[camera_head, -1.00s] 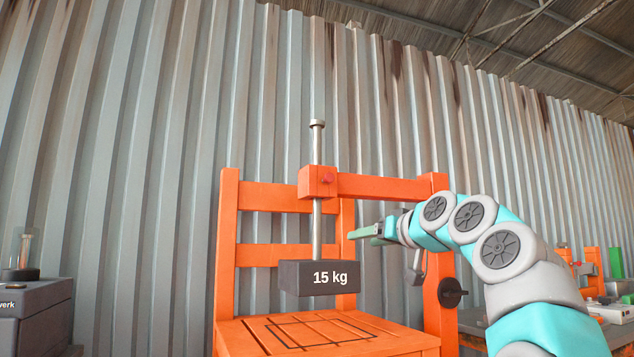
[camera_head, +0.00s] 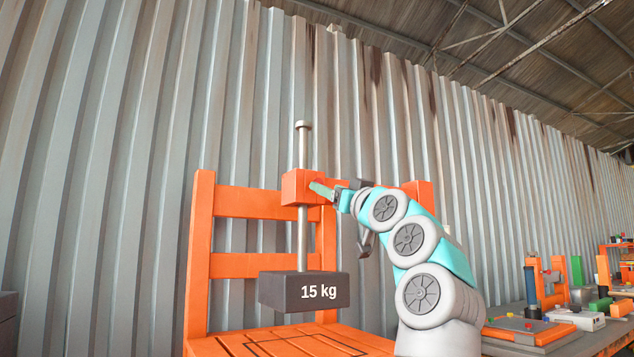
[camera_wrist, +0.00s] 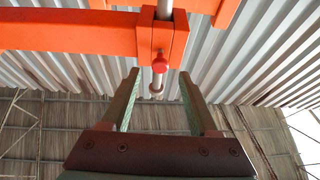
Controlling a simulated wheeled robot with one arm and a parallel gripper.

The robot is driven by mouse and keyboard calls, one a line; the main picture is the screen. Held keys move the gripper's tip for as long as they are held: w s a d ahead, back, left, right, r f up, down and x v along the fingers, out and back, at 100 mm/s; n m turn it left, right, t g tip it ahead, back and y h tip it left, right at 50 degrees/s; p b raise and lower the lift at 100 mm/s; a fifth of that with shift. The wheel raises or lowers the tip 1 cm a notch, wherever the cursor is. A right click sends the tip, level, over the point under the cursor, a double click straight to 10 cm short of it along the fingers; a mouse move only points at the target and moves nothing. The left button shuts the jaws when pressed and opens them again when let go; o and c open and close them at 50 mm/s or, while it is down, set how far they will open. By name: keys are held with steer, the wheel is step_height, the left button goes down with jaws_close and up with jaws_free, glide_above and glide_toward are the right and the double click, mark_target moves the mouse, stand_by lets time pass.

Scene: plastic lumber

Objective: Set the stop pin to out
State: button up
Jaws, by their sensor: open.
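The stop pin shows as a red round knob (camera_wrist: 159,66) on the orange block (camera_head: 302,188) of the press frame, in the wrist view. A steel rod (camera_head: 303,236) runs upright through the block, with a dark weight marked "15 kg" (camera_head: 304,291) at its lower end. I see no contact with the knob.
The orange crossbar (camera_head: 358,190) and posts (camera_head: 201,270) stand close around my gripper. An orange slatted seat (camera_head: 290,345) lies under the weight. A bench with a white box (camera_head: 577,318) and other items stands at the right.

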steer(key=shift+p+x, duration=1.7)
steer(key=shift+x, duration=1.2)
jaws_close()
